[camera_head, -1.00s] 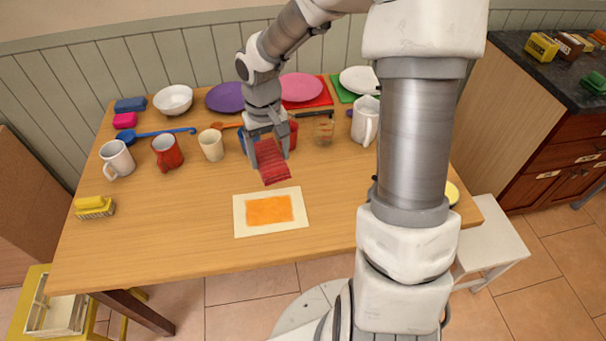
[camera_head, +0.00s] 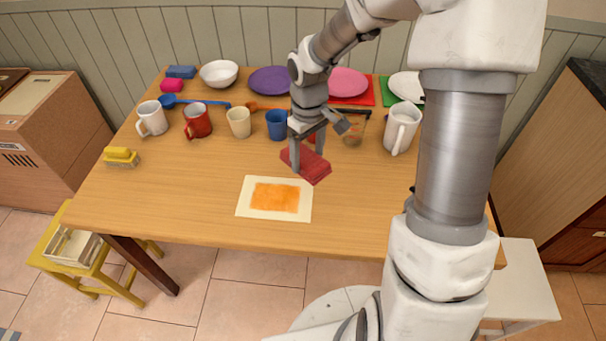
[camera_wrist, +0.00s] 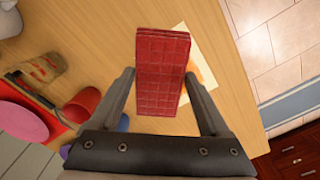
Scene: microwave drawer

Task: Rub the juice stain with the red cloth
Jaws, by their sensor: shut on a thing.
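The red cloth (camera_head: 313,167) is a folded, checked pad. My gripper (camera_head: 307,151) is shut on it, with one finger on each side, and points down over the table. The cloth is just behind and right of the orange juice stain (camera_head: 275,198). The stain lies on a cream rectangular sheet (camera_head: 243,206) on the table. Whether the cloth touches the tabletop I cannot tell. In the wrist view the cloth (camera_wrist: 161,70) sits between the fingers and hides most of the sheet (camera_wrist: 188,32) and stain (camera_wrist: 206,77).
On the wooden table (camera_head: 170,215), a blue cup (camera_head: 277,124), cream cup (camera_head: 239,122), red mug (camera_head: 197,120) and glass cup (camera_head: 353,130) stand behind. A white pitcher (camera_head: 401,130) is at right, a yellow sponge (camera_head: 121,157) at far left. The table front is clear.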

